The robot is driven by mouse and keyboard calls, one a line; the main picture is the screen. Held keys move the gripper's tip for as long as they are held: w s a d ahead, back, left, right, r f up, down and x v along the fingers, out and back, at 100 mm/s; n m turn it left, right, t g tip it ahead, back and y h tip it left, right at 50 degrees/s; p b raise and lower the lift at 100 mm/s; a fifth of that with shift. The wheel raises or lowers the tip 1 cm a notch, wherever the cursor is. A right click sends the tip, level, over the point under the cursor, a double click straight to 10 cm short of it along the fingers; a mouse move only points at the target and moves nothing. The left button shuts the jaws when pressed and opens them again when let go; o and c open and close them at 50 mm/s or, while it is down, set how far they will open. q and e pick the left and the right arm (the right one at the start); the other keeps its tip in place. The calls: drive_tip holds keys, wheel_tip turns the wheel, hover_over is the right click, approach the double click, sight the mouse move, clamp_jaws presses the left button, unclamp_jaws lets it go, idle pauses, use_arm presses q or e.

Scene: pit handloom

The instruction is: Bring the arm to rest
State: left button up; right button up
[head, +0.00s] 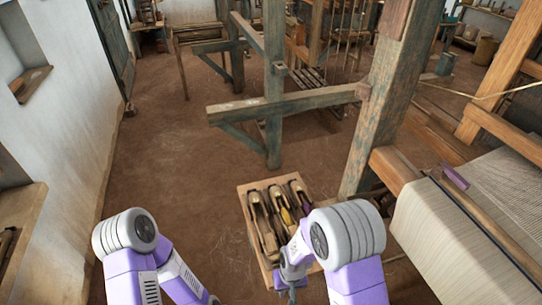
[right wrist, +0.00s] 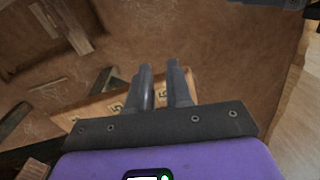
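My right arm comes in at the bottom right of the head view, its forearm bent down toward the floor. My right gripper (head: 291,288) hangs near the front of a wooden tray (head: 243,190) of shuttles, partly covering it. In the right wrist view its two fingers (right wrist: 160,85) stand close together with a narrow gap and nothing between them. The tray's lettered edge (right wrist: 95,108) shows behind and below the fingers. My left arm shows at the bottom left of the head view; its gripper is out of the picture.
Several wooden shuttles (head: 258,215) lie in the tray, one with a yellow bobbin (head: 286,216). A loom post (head: 375,110) stands right of it, and the cloth roll (head: 440,235) is farther right. A white wall (head: 60,130) runs along the left. Brown floor (head: 180,150) is open between.

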drive_tip(key=s+d+f+m+y, duration=0.1)
drive_tip(key=s+d+f+m, duration=0.1)
drive_tip(key=s, duration=0.3)
drive_tip(key=s+d+f+m+t+y, duration=0.1)
drive_tip(key=s+d+f+m+y, duration=0.1)
drive_tip(key=s+d+f, duration=0.1)
drive_tip(key=shift+s+f+m, duration=0.3)
drive_tip(key=shift+s+f, duration=0.55)
drive_tip(key=shift+f, duration=0.2)
